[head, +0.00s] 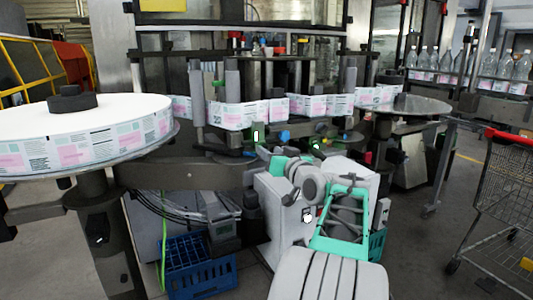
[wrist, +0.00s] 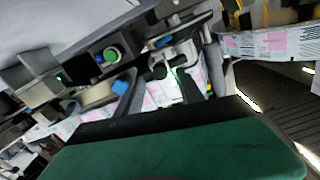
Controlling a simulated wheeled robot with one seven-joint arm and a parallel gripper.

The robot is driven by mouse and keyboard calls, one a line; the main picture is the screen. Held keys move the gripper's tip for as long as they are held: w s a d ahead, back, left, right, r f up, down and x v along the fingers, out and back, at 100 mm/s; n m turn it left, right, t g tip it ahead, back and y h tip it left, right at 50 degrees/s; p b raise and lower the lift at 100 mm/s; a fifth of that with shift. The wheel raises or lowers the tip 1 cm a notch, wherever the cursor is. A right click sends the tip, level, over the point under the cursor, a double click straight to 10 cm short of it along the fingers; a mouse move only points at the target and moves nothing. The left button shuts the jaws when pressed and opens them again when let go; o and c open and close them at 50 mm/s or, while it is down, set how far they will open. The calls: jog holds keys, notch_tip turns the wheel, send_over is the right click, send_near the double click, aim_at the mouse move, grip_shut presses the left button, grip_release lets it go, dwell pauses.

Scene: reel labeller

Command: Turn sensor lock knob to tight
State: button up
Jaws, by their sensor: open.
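My gripper is open, its two dark fingers spread apart in the wrist view (wrist: 157,76). A small dark knob-like part (wrist: 158,71) shows between the fingertips; I cannot tell whether it is touched. A blue knob (wrist: 119,87) lies just left of the fingers, and another blue part (wrist: 162,41) is above them. I cannot tell for sure which part is the sensor lock knob. In the head view a blue knob (head: 284,135) shows on the machine. My arm reaches toward this area and its wrist hides much of the gripper.
A green button (wrist: 110,55) on a dark housing is up left in the wrist view. Printed label web (head: 240,113) runs along the machine. A large label reel (head: 85,140) stands left, a blue crate (head: 200,272) below, a shopping cart (head: 500,190) right.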

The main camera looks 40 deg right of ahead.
jog(key=x, duration=0.3)
jog(key=shift+c, duration=0.5)
grip_shut()
